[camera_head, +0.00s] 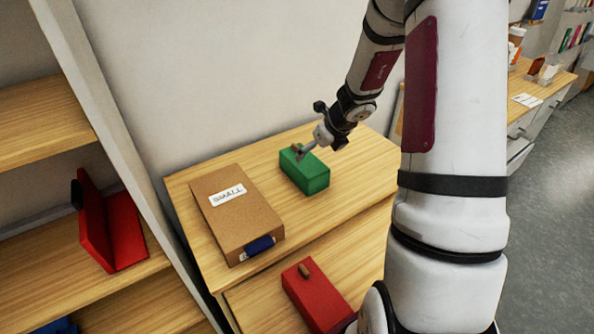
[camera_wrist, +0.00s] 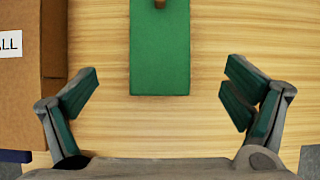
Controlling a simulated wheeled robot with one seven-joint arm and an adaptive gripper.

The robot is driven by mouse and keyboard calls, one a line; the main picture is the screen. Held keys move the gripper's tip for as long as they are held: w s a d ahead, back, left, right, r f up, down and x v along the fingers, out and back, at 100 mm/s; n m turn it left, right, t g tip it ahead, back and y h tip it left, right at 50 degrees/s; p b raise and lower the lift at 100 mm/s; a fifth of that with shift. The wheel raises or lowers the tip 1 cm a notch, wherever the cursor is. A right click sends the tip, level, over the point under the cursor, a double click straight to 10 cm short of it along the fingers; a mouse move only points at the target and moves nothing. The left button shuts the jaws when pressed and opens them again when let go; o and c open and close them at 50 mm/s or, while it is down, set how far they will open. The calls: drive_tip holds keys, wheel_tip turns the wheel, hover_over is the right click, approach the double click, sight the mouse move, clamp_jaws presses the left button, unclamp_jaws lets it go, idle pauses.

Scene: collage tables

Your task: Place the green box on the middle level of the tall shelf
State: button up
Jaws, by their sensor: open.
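The green box (camera_head: 304,170) lies on the wooden tabletop, to the right of a brown cardboard box. It has a small brown knob on top. My gripper (camera_head: 303,152) is above and behind the box in the head view. In the wrist view the green box (camera_wrist: 160,55) runs in from the top edge, between and ahead of my open fingers (camera_wrist: 160,95), which do not touch it. The tall shelf (camera_head: 45,120) stands at the left, with several wooden levels in view. A red object (camera_head: 108,228) rests on one of its levels.
The brown cardboard box (camera_head: 238,213), labelled SMALL, lies left of the green box; its side (camera_wrist: 52,75) is close to my left finger in the wrist view. A red box (camera_head: 317,297) with a knob sits on a lower surface in front. Bare tabletop lies right of the green box.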

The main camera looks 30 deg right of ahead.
sight(304, 167)
drive_tip(key=b+x, duration=0.6)
drive_tip(key=x, duration=0.7)
drive_tip(key=shift+f, duration=0.15)
drive_tip(key=c, duration=1.3)
drive_tip(key=shift+c, duration=0.2)
drive_tip(key=shift+p, duration=0.3)
